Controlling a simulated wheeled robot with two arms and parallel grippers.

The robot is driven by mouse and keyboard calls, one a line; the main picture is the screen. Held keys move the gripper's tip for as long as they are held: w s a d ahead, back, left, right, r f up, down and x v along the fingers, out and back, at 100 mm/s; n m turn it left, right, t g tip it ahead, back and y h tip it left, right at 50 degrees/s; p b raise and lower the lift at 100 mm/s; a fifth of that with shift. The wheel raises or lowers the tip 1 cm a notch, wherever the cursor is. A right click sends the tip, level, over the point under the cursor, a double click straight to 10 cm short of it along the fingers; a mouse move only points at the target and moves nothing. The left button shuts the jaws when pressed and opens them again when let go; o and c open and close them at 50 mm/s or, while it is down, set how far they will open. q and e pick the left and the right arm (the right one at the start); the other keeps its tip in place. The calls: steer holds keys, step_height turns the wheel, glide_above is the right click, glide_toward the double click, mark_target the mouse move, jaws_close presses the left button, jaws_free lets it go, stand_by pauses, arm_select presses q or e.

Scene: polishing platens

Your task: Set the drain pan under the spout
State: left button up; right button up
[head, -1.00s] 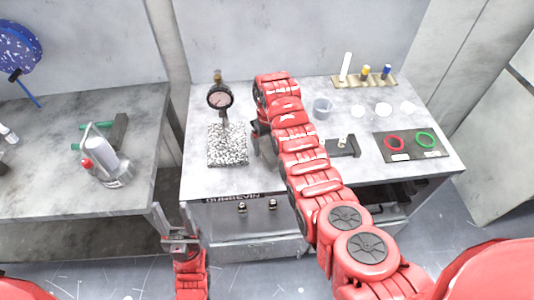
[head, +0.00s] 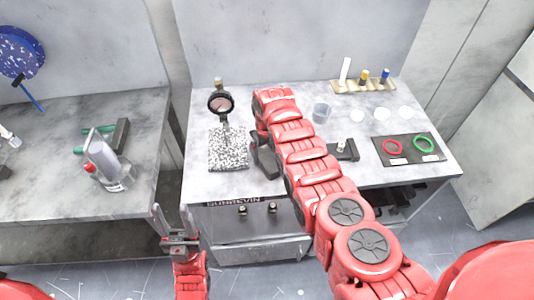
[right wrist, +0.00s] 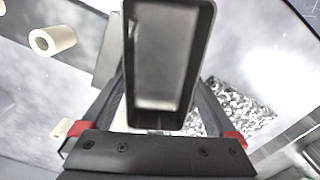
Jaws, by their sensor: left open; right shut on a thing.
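My right gripper (right wrist: 160,95) is shut on a dark rectangular drain pan (right wrist: 190,60). The right wrist view looks into the empty pan, held between the fingers. In the head view the dark shape of the pan and gripper (head: 265,157) is just right of the speckled block, partly hidden by my red right arm. I cannot tell whether the pan touches the bench. My left gripper (head: 174,218) is open and empty, in front of the gap between the two benches. I cannot make out a spout for certain.
A dial gauge (head: 221,104) stands at the speckled block (head: 228,148).

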mark_target(267, 159)
steer(key=shift+f, duration=0.15)
steer(key=o, duration=1.1)
steer(key=shift+r, duration=0.35)
step_height(267, 159, up, 12)
steer(key=shift+f, duration=0.1)
